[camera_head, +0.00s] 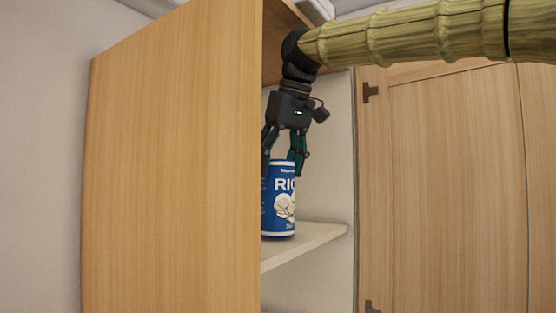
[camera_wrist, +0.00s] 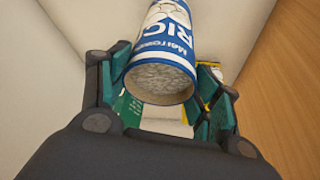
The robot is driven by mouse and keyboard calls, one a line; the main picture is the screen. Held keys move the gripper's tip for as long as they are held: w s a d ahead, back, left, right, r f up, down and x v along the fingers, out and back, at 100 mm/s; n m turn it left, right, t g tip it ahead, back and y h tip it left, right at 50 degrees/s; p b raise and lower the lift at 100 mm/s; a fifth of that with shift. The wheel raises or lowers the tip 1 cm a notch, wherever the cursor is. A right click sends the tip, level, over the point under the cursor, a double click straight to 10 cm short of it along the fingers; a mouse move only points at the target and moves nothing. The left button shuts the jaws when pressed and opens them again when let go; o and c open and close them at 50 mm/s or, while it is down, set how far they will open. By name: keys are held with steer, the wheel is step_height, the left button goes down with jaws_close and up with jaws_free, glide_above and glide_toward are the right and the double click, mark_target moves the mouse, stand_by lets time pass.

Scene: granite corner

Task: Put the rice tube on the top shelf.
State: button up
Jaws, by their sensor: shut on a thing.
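The rice tube (camera_head: 283,212) is a blue and white cylinder, upright inside the open cabinet, its left side hidden by the door. Its base is at the level of the white shelf (camera_head: 304,243); I cannot tell whether it touches. My gripper (camera_head: 284,168) points down from above and is shut on the tube's upper part. In the wrist view the tube (camera_wrist: 168,35) is between the green-padded fingers of my gripper (camera_wrist: 165,90), with its pale round top facing the camera.
The open wooden cabinet door (camera_head: 175,170) stands left of the tube and hides part of the shelf. A closed wooden door (camera_head: 455,180) is at right. Shelf surface shows free to the right of the tube. A partly hidden yellow item (camera_wrist: 214,70) shows behind the right finger.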

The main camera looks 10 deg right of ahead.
steer(key=shift+s+d, duration=0.35)
steer(key=shift+s, duration=0.45)
steer(key=shift+w+f, duration=0.25)
steer(key=shift+w, duration=0.25)
steer(key=o, duration=1.3)
steer(key=shift+w+a+f, duration=0.15)
steer(key=shift+w, duration=0.1)
steer(key=o, duration=0.4)
steer(key=shift+a, duration=0.1)
steer(key=shift+o, duration=0.3)
steer(key=shift+s+r, duration=0.25)
steer(key=shift+s, duration=0.25)
steer(key=shift+w+f, duration=0.15)
steer(key=shift+w, duration=0.15)
steer(key=shift+s+r+b, duration=0.15)
steer(key=shift+r+b, duration=0.1)
steer(key=shift+b, duration=0.2)
steer(key=s+d+b, duration=0.5)
steer(key=s+b, duration=0.2)
steer(key=s, duration=0.4)
steer(key=shift+s+r, duration=0.25)
steer(key=shift+r, duration=0.15)
